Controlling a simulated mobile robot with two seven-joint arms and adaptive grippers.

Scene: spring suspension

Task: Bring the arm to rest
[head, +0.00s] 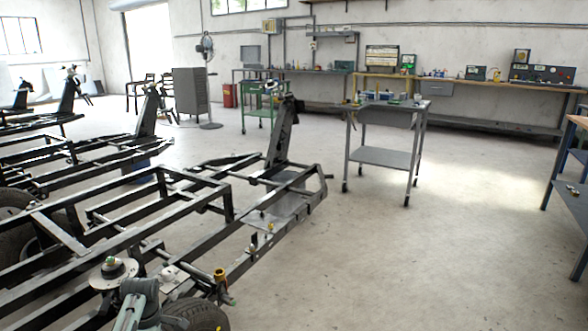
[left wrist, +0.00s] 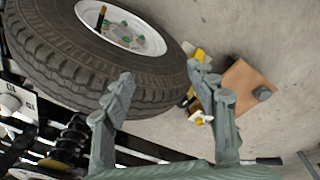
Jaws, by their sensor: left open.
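My left gripper (left wrist: 160,80) is open and empty in the left wrist view, its two grey-green fingers spread apart. A black tyre (left wrist: 100,60) with a white hub (left wrist: 125,28) and green nuts lies beyond the fingers. A dark coil spring (left wrist: 73,138) shows at the lower left, beside the left finger. In the head view part of my left arm (head: 135,302) shows at the bottom, over the near chassis frame (head: 190,192). The gripper's fingers are not clear there. My right gripper is in neither view.
A brown board (left wrist: 243,86) with yellow items (left wrist: 200,55) beside it lies on the floor. A grey wheeled cart (head: 385,157) stands beyond the chassis. A blue-framed bench (head: 570,180) is at the right edge. The floor (head: 400,260) at front right is clear.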

